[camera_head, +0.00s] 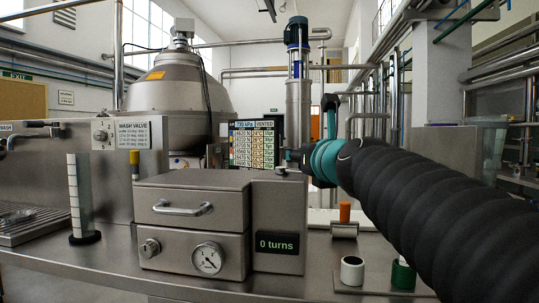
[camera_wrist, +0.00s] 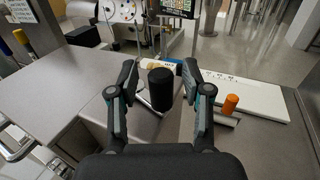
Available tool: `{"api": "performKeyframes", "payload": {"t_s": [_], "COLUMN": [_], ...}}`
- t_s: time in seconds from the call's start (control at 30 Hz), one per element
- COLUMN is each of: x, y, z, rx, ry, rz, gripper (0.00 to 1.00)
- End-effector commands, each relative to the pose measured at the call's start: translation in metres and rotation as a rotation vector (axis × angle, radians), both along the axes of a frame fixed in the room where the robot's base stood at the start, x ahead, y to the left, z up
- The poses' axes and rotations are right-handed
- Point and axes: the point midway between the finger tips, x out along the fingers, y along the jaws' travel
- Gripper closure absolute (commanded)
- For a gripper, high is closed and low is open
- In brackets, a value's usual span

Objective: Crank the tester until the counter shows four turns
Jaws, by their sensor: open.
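The tester (camera_head: 190,205) is a grey metal box on the steel bench, with a drawer handle, a knob and a round gauge on its front. Its counter (camera_head: 276,243) reads "0 turns". In the wrist view, the tester's flat top (camera_wrist: 60,92) lies at the left, and a black cylindrical crank knob (camera_wrist: 160,90) stands beside it on a metal crank arm, mostly hidden below the knob. My gripper (camera_wrist: 160,72) is open, with one finger on each side of the knob and small gaps visible. In the head view, my gripper (camera_head: 308,130) is beyond the tester's right end, partly hidden.
An orange-topped piece (camera_head: 345,212) stands right of the tester, also in the wrist view (camera_wrist: 230,103), beside a white board (camera_wrist: 255,98). White (camera_head: 352,270) and green (camera_head: 403,274) cups stand at the front right. A striped cylinder (camera_head: 78,195) stands left.

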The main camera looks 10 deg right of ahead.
Motion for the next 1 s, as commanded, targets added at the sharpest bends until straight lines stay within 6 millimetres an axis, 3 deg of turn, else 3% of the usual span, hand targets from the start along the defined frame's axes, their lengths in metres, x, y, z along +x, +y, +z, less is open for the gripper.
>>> {"api": "performKeyframes", "payload": {"t_s": [0.17, 0.7, 1.0], "x": [-0.012, -0.104, -0.119], "y": [-0.002, -0.011, -0.011], "z": [0.001, 0.001, 0.000], "rx": [0.000, 0.000, 0.000], "ry": [-0.002, -0.002, 0.001], "rz": [-0.001, -0.002, 0.001], "gripper": [0.51, 0.51, 0.51]}}
